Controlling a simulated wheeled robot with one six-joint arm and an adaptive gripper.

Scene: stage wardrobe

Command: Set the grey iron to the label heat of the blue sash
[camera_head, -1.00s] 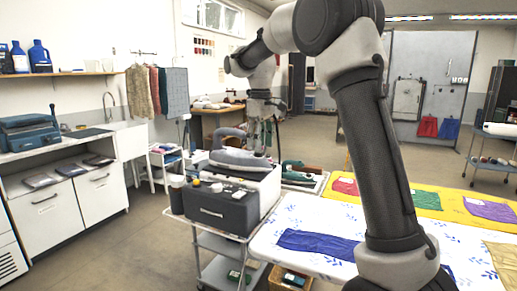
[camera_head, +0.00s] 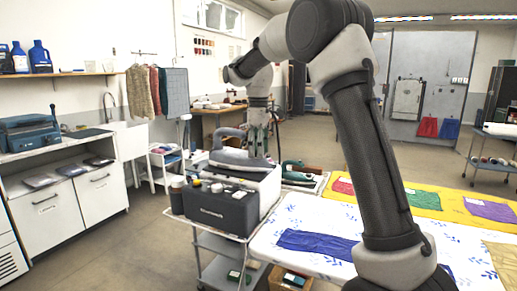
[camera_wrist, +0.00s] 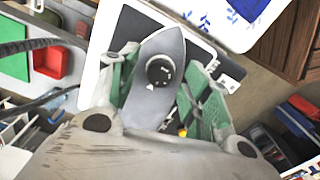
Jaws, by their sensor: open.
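The grey iron (camera_head: 238,157) rests on a white-topped stand on the trolley. In the wrist view, a pointed grey body (camera_wrist: 155,60), which looks like this iron, carries a round black dial (camera_wrist: 160,70) with small pale marks. My gripper (camera_wrist: 163,85) is open, its green fingers on either side of the dial; I cannot tell whether they touch anything. The blue sash (camera_head: 318,244) lies flat on the white patterned table cover, partly behind my arm. No label on it is readable.
A teal iron (camera_head: 297,170) stands just right of the grey one. A dark box (camera_head: 215,209) with small items on top stands in front. Red (camera_head: 343,187), green (camera_head: 423,200) and purple (camera_head: 490,209) cloths lie on a yellow strip. Open floor is at left.

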